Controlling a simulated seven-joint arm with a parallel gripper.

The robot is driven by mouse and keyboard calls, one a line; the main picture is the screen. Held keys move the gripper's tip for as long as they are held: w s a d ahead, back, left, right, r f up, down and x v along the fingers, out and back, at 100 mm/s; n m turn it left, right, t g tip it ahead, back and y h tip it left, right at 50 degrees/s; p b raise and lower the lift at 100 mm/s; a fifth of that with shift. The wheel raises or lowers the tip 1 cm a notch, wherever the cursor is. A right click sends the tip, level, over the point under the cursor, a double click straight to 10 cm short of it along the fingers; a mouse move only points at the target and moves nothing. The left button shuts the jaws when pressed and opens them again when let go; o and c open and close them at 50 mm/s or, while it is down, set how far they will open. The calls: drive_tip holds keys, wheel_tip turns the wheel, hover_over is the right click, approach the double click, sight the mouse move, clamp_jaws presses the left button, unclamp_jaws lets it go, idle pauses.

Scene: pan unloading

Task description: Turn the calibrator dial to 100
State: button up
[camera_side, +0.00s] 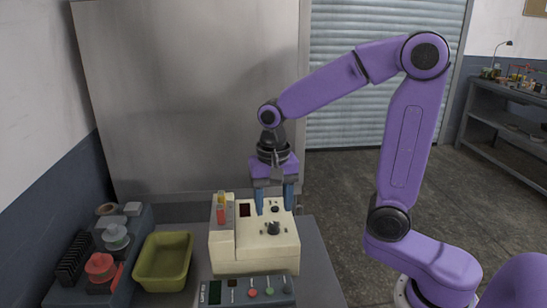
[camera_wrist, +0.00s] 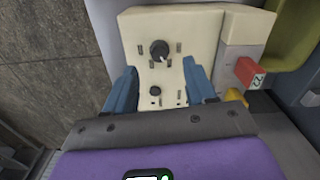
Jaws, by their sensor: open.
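The calibrator (camera_side: 250,256) is a cream box on the table, with a dark display on its top. Its larger black dial (camera_side: 273,228) stands on the top face, with small marks around it. This dial also shows in the wrist view (camera_wrist: 159,50), with a light pointer mark; the number it points to is too small to read. A smaller black knob (camera_wrist: 155,91) sits nearer my gripper. My gripper (camera_side: 274,207) points down over the calibrator with its blue fingers apart and nothing between them. In the wrist view, the fingers flank the small knob's area; the larger dial lies beyond.
A red and yellow piece (camera_side: 221,208) stands up on the calibrator's left part. An olive bin (camera_side: 163,262) and a blue-grey rack with red and grey items (camera_side: 102,266) are to the left. A button panel (camera_side: 246,291) lies in front.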

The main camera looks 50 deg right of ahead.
sight(274, 225)
wheel_tip(274, 225, up, 12)
drive_tip(key=shift+r, duration=0.25)
idle(0.5)
drive_tip(key=s+f+n, duration=0.7)
drive_tip(key=s+n, duration=0.3)
drive_tip(key=s+f+n, duration=0.7)
drive_tip(key=s+n, duration=0.2)
drive_tip(key=n, duration=0.1)
drive_tip(key=shift+s+d+f, duration=0.2)
drive_tip(key=shift+s+f, duration=0.05)
drive_tip(key=shift+s, duration=0.15)
idle(0.9)
